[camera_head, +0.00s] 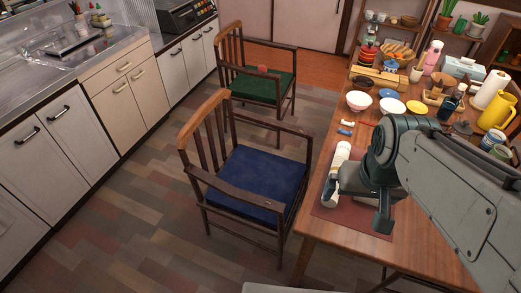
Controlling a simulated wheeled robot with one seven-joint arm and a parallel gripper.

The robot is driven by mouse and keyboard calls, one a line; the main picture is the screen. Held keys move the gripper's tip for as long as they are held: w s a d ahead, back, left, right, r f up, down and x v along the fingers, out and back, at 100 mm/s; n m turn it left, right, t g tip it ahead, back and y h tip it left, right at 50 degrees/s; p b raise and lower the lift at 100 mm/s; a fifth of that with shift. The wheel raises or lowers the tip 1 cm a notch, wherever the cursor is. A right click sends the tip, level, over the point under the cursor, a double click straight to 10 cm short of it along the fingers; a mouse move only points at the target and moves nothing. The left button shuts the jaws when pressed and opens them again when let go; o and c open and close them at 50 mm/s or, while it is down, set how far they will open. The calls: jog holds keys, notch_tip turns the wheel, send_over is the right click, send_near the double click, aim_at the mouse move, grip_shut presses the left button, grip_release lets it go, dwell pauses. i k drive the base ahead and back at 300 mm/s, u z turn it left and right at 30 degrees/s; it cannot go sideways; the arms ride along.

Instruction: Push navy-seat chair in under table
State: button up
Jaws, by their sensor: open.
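The navy-seat chair (258,182) stands upright on the floor at the centre, a wooden armchair with a slatted back on its left side. Its seat faces the wooden table (318,232) on the right, and its front and right armrest are close to the table's left edge. Most of the chair is outside the table's edge; I cannot tell whether it touches. My gripper (358,200) is open above the near left part of the table, to the right of the chair and apart from it. My grey arm reaches in from the lower right and hides part of the tabletop.
A green-seat chair (258,86) stands just behind the navy one. Bowls, a yellow plate (392,106), a yellow pitcher (497,110) and other items crowd the table's far part. Kitchen cabinets (75,125) line the left. The floor (130,215) left of the chair is clear.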

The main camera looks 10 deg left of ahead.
aim_at(263, 191)
jog(key=u, duration=2.15)
jog(key=i, duration=3.4)
jog(key=z, duration=3.35)
